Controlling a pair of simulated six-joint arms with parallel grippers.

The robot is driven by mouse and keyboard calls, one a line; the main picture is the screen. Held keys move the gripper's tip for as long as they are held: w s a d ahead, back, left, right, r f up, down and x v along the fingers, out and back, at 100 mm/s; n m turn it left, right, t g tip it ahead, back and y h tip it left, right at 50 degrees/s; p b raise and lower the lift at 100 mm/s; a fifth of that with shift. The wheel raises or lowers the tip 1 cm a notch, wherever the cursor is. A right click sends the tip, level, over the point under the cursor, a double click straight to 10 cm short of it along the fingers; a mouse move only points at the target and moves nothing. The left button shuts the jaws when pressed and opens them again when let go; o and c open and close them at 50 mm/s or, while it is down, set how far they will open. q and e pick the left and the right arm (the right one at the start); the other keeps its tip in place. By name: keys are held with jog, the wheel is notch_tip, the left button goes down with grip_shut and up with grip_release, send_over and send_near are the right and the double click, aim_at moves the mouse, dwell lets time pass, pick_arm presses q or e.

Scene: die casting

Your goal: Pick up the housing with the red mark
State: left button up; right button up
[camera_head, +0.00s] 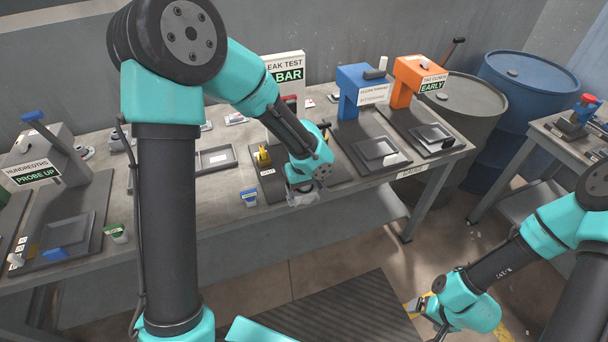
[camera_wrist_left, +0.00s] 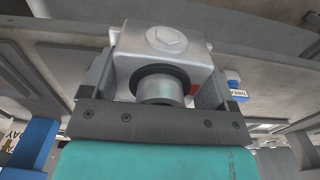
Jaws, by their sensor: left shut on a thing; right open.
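My left gripper (camera_head: 302,187) is shut on a silver-grey metal housing (camera_head: 304,200), held at the front edge of the bench (camera_head: 225,190). In the head view the arm covers much of the housing. My right gripper (camera_head: 424,308) is low at the right, over the floor, open; nothing shows in it.
A leak test stand (camera_head: 286,68), a blue press (camera_head: 354,90) and an orange press (camera_head: 408,82) stand along the back. A probe stand (camera_head: 45,165) is at the left. Small blue (camera_head: 249,197) and green (camera_head: 117,233) labelled blocks sit near the front edge. Drums (camera_head: 520,95) stand right.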

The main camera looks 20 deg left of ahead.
pick_arm(q)
jog(key=shift+s+d+r, duration=0.1)
jog(key=shift+s+d, duration=0.1)
jog(key=shift+s, duration=0.25)
jog(key=shift+s+d, duration=0.15)
jog(key=shift+s, duration=0.3)
